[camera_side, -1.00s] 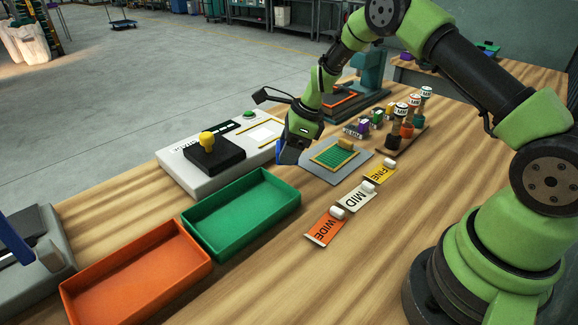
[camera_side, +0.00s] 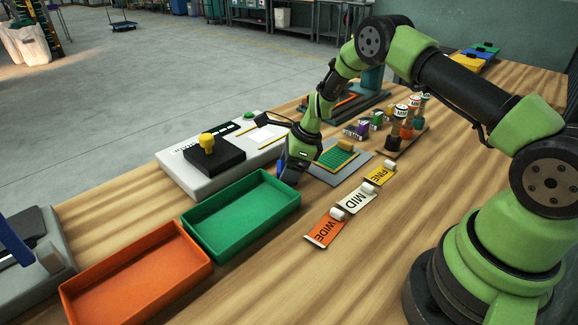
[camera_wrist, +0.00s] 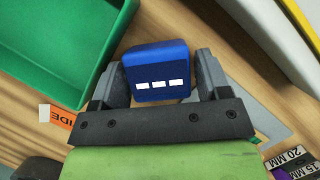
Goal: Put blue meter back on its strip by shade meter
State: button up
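My gripper (camera_side: 290,174) is shut on the blue meter (camera_wrist: 157,72), a blue block with three white marks on its face. In the wrist view the meter sits between both fingers. In the side view only a blue sliver (camera_side: 282,165) of it shows beside the fingers, low over the wood by the green tray's far right corner. The white shade meter unit (camera_side: 185,172), with a black block and yellow knob on top, stands just behind and left of my gripper.
A green tray (camera_side: 190,222) and orange tray (camera_side: 66,292) stand in front. WIDE (camera_side: 322,233), MID (camera_side: 354,202) and FINE (camera_side: 379,176) tags lie to the right. A grey plate with a green mesh (camera_side: 337,157) lies beside my gripper. Labelled bottles stand farther back.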

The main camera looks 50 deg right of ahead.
jog(key=s+a+r+n+t, duration=0.1)
jog(key=s+r+n, duration=0.25)
jog(key=r, duration=0.75)
jog(key=s+r+n, duration=0.3)
jog(key=s+r, duration=0.1)
jog(key=r, duration=0.7)
jog(key=s+a+r+n+t, duration=0.1)
jog(key=s+a+r+n, duration=0.1)
jog(key=s+n, duration=0.3)
jog(key=s+a+r+n+t, duration=0.1)
jog(key=s+a+r+n, duration=0.1)
jog(key=s+n, duration=0.4)
jog(key=s+a+r+n+t+h, duration=0.1)
jog(key=s+r+n, duration=0.3)
jog(key=s, duration=0.5)
jog(key=shift+a+r+n, duration=0.25)
jog(key=shift+a+n, duration=0.5)
jog(key=shift+a, duration=0.1)
